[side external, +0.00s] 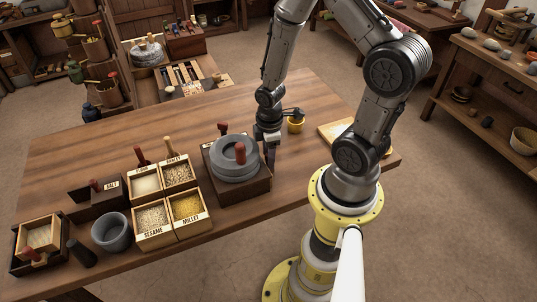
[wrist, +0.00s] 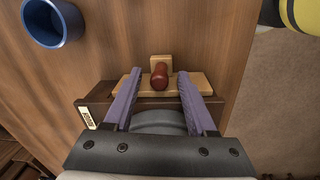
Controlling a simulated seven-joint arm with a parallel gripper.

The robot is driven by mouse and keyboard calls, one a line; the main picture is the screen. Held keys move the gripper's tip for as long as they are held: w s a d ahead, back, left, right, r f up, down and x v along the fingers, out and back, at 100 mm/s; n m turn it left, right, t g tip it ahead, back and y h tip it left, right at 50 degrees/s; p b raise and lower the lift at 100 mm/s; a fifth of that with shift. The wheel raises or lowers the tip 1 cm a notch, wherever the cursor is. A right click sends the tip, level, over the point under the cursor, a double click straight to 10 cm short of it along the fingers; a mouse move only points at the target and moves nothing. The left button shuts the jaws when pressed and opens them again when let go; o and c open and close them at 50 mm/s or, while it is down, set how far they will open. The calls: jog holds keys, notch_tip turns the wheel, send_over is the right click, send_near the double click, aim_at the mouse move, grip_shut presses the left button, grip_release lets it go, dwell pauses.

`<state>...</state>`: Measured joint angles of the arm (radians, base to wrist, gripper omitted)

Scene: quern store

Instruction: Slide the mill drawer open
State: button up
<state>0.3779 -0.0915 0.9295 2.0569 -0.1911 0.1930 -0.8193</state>
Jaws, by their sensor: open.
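The mill (side external: 236,172) is a grey round stone with a red knob on a dark wooden box, on the table in the side view. My gripper (side external: 269,158) points down beside the box's far right side. In the wrist view, my gripper (wrist: 159,82) is open, its purple fingers apart. A red handle (wrist: 159,76) lies between the fingertips, with a gap showing on both sides. Pale wood, apparently the drawer front (wrist: 202,80), lies behind the handle along the dark box (wrist: 95,110). The side view hides this drawer. I cannot tell how far it is out.
A blue-rimmed cup (wrist: 52,22) shows in the wrist view. Labelled grain boxes (side external: 168,207) and a grey mortar (side external: 112,232) stand left of the mill. The table (side external: 120,140) behind them is clear.

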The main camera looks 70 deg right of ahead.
grip_shut()
dwell(0.3)
dwell(1.2)
